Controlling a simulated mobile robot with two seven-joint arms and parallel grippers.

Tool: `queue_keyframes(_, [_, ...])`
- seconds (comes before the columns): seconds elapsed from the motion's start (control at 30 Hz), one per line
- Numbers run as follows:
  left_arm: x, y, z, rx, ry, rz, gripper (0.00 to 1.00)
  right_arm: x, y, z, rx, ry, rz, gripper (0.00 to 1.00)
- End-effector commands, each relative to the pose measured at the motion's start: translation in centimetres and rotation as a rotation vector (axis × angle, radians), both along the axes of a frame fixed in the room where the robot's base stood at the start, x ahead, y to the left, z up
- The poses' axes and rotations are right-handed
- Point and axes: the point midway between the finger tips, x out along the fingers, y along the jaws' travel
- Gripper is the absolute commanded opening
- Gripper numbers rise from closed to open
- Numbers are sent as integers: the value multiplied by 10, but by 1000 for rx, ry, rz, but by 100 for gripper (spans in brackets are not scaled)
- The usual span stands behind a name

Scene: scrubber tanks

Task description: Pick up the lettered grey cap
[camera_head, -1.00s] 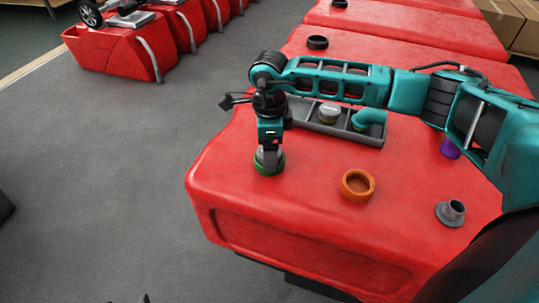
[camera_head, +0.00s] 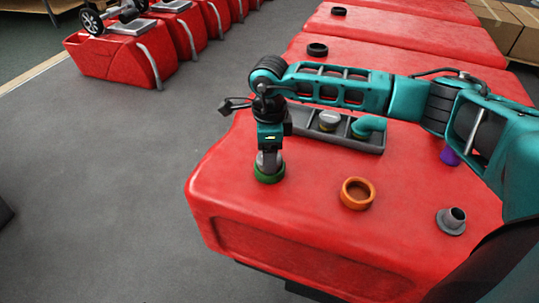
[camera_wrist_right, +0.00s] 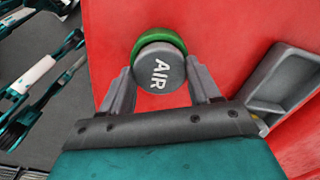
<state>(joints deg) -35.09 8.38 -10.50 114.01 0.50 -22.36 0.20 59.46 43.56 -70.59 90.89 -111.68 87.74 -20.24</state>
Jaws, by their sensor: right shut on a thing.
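The lettered grey cap (camera_wrist_right: 158,70) shows in the right wrist view with "AIR" on its top. It sits at a green ring (camera_wrist_right: 160,38), and in the head view the cap (camera_head: 269,161) is above the green ring (camera_head: 268,175) on the red tank (camera_head: 310,215). My right gripper (camera_wrist_right: 160,80) points down with its fingers on both sides of the cap, shut on it. In the head view my right gripper (camera_head: 269,157) partly hides the cap. My left gripper is not in view.
An orange ring (camera_head: 357,193), a grey flanged fitting (camera_head: 451,220) and a purple piece (camera_head: 449,155) stand on the tank. A grey tray (camera_head: 354,144) behind holds a round cap (camera_head: 328,120) and a teal elbow (camera_head: 367,126).

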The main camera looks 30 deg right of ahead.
Motion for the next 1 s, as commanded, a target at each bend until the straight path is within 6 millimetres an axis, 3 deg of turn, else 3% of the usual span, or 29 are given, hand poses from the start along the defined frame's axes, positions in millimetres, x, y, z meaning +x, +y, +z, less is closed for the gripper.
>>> queue_keyframes(0.23, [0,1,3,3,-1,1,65,1,0,41,1,-5,0,23])
queue_keyframes(0.5, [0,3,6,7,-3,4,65,1,0,120,-1,-6,0,23])
queue_keyframes(0.7, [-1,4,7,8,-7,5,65,0,0,165,0,-3,0,23])
queue_keyframes(1.0, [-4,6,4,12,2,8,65,0,0,194,0,1,0,23])
